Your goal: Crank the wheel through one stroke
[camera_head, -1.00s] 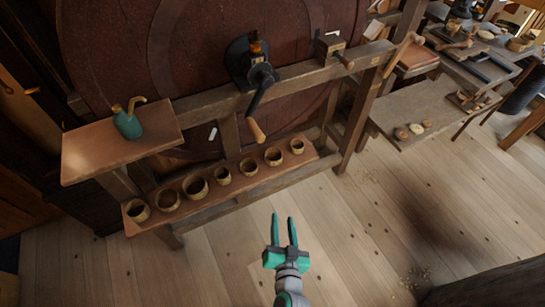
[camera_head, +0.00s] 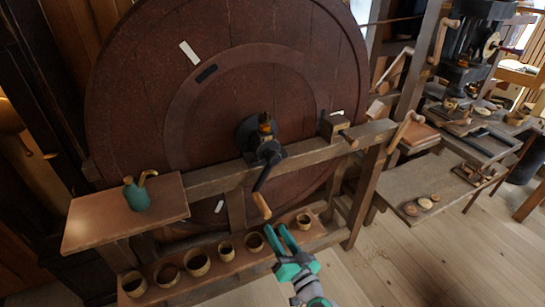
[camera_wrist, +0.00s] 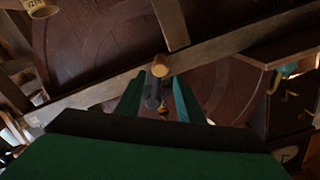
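The big dark red wooden wheel (camera_head: 215,110) fills the middle of the head view behind a wooden frame. Its black crank (camera_head: 264,170) hangs down from the hub, with a light wooden handle (camera_head: 262,205) at its lower end. My gripper (camera_head: 281,237) is just below and right of the handle, its green fingers pointing up toward it. In the wrist view the handle's round end (camera_wrist: 160,68) shows between and beyond the spread fingertips. The fingers are open and do not appear to touch it.
A shelf (camera_head: 215,270) with several small wooden cups runs below the crank, close to my gripper. A green oil can (camera_head: 136,196) stands on a side board (camera_head: 95,225) at left. A small block with a peg (camera_head: 335,127) sits on the frame's beam (camera_head: 310,155).

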